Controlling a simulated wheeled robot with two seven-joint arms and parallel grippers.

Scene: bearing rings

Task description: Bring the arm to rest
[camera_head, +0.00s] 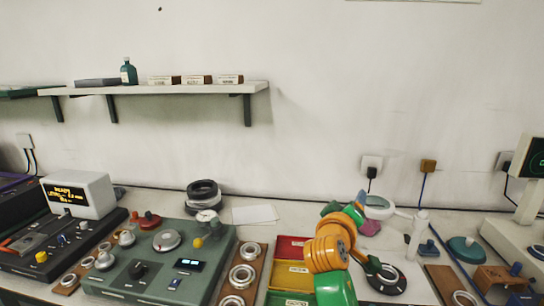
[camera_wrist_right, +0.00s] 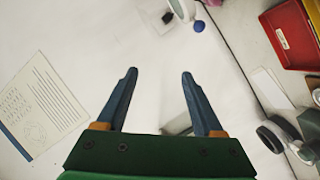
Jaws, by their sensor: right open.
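My right arm, orange and green, rises from the bottom of the head view, right of centre. My right gripper (camera_wrist_right: 159,72) shows in the right wrist view with its two blue fingers apart and nothing between them. In the head view its fingers are hard to make out behind the arm. Several metal bearing rings (camera_head: 243,276) sit on a wooden board (camera_head: 256,262) left of the arm. A red tray (camera_head: 289,243) and a yellow tray (camera_head: 285,273) are beside the arm, which partly hides them. My left gripper is not in view.
A green control box (camera_head: 135,272) and a display unit (camera_head: 80,193) stand at left. Black rings (camera_head: 203,193) are stacked near the wall, beside a white sheet (camera_head: 255,214). A round black base (camera_head: 387,279) and a white bottle (camera_head: 417,235) stand right of the arm. A shelf (camera_head: 160,88) hangs above.

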